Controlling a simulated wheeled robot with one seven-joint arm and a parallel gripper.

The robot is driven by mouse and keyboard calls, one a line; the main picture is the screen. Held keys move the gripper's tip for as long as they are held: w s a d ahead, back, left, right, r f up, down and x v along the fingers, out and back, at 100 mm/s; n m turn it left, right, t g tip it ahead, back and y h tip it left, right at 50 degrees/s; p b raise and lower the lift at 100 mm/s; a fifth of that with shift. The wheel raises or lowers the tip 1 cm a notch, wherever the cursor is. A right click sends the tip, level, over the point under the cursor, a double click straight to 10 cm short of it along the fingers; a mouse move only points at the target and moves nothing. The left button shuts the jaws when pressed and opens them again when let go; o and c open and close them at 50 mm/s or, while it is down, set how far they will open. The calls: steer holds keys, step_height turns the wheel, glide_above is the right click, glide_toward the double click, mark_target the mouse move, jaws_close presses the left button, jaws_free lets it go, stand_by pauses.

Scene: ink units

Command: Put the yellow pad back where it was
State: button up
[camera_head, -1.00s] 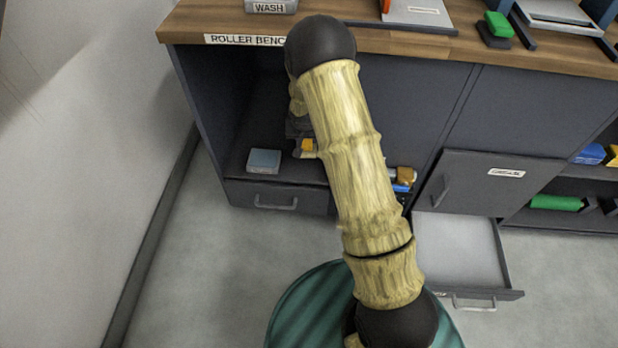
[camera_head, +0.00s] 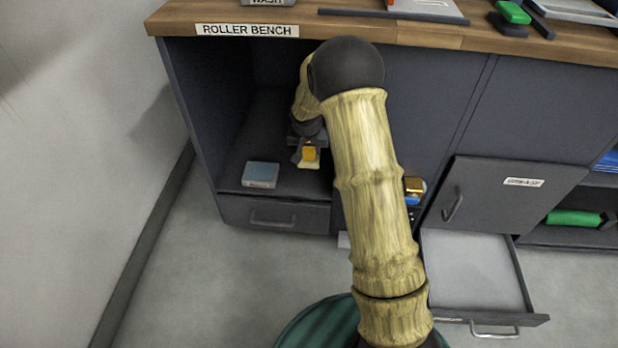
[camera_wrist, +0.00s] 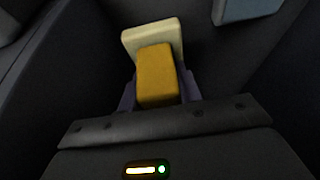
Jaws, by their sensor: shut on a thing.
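The yellow pad (camera_head: 310,154) is an orange-yellow block in my gripper (camera_head: 308,148), inside the open compartment under the bench. In the wrist view the orange-yellow block (camera_wrist: 156,76) stands between the fingers of my gripper (camera_wrist: 160,98). A pale cream slab (camera_wrist: 134,40) shows just beyond it; I cannot tell whether the two are one piece. The gripper is shut on the block. It is to the right of a blue-grey pad (camera_head: 261,175) lying on the compartment floor. Whether the held block touches the floor is unclear. My arm hides the compartment's right side.
The bench top (camera_head: 440,35) with its "ROLLER BENCH" label (camera_head: 247,30) overhangs the compartment. A closed drawer (camera_head: 272,215) is below. An open drawer (camera_head: 470,275) juts out at right under a labelled grey door panel (camera_head: 510,190). Gold and blue items (camera_head: 413,189) show right of my arm.

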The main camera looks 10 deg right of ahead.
mark_target(309, 160)
step_height(309, 160, down, 6)
steer(key=b, duration=0.2)
steer(key=shift+r+b, duration=0.2)
steer(key=shift+b, duration=0.1)
steer(key=shift+f+b, duration=1.15)
steer(key=shift+f, duration=0.7)
steer(key=shift+f, duration=0.15)
steer(key=o, duration=1)
steer(key=shift+c, duration=0.2)
